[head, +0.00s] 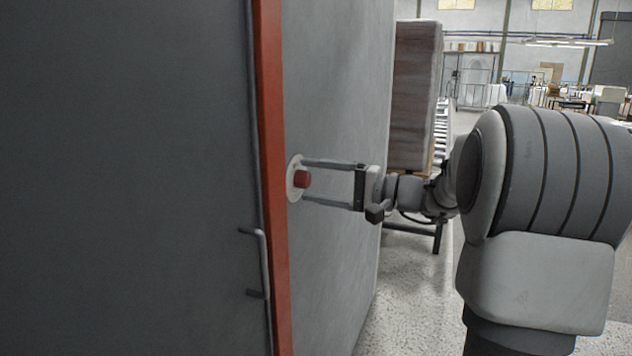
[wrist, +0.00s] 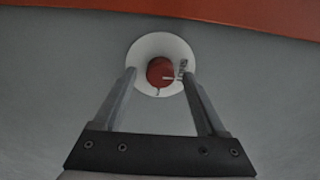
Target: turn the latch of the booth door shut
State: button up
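The latch is a red knob (head: 302,179) on a round white plate (head: 292,184), set on a grey panel beside an orange-red vertical strip. In the wrist view the red knob (wrist: 160,72) sits near the middle of the white plate (wrist: 148,45), with small dark and light marks beside it. My gripper (head: 304,181) is open, with one finger above and one below the knob in the head view. In the wrist view the fingertips (wrist: 158,75) stand on either side of the knob, with a visible gap on each side. The tips reach the plate's area; whether they touch it I cannot tell.
A dark grey panel with a bent metal handle (head: 264,262) lies left of the orange-red strip (head: 272,150). A wrapped stack (head: 413,95) stands behind my arm, near a conveyor. Open speckled floor (head: 400,290) lies right of the booth.

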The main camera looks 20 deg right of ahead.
jog(key=p+v, duration=0.2)
jog(key=v, duration=1.5)
jog(key=shift+s, duration=0.2)
jog(key=shift+d+r, duration=0.1)
